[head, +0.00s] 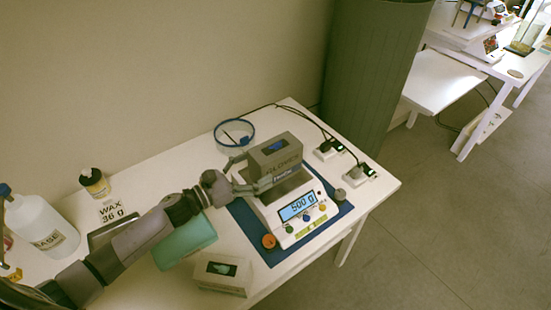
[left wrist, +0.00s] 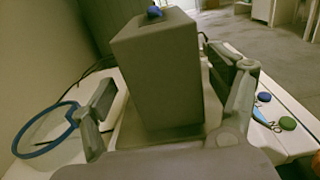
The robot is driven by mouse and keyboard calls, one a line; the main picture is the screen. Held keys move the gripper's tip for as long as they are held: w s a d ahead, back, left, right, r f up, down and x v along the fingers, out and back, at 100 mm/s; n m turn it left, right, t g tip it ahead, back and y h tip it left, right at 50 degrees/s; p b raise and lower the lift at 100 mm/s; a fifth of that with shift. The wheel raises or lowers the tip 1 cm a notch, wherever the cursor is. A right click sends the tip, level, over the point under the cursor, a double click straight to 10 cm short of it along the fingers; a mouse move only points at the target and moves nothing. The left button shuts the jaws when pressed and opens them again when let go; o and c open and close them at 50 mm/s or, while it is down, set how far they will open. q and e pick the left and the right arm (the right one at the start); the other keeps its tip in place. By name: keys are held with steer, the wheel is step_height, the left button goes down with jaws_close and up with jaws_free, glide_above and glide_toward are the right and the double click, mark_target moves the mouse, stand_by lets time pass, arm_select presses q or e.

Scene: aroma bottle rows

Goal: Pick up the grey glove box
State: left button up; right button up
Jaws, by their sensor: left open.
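In the left wrist view the box (left wrist: 157,75) stands between the two fingers of my left gripper (left wrist: 168,105), with gaps on both sides. In the head view my left gripper (head: 246,174) reaches the box from the left, open. The far finger is partly hidden by the box there. My right gripper is not in view.
A white bottle (head: 42,228) stands left.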

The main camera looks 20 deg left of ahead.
mark_target(271, 161)
arm_select(q)
steer(key=shift+w+d+r, duration=0.2)
steer(key=shift+w+d, duration=0.05)
steer(key=shift+w, duration=0.05)
steer(key=p+x, duration=0.2)
steer(key=x, duration=0.1)
steer(key=shift+w+d+r, duration=0.1)
steer(key=shift+w+d, duration=0.05)
steer(key=shift+d, duration=0.2)
steer(key=shift+w+d, duration=0.3)
steer(key=shift+w, duration=0.1)
steer(key=shift+s, duration=0.1)
steer(key=shift+c, duration=0.6)
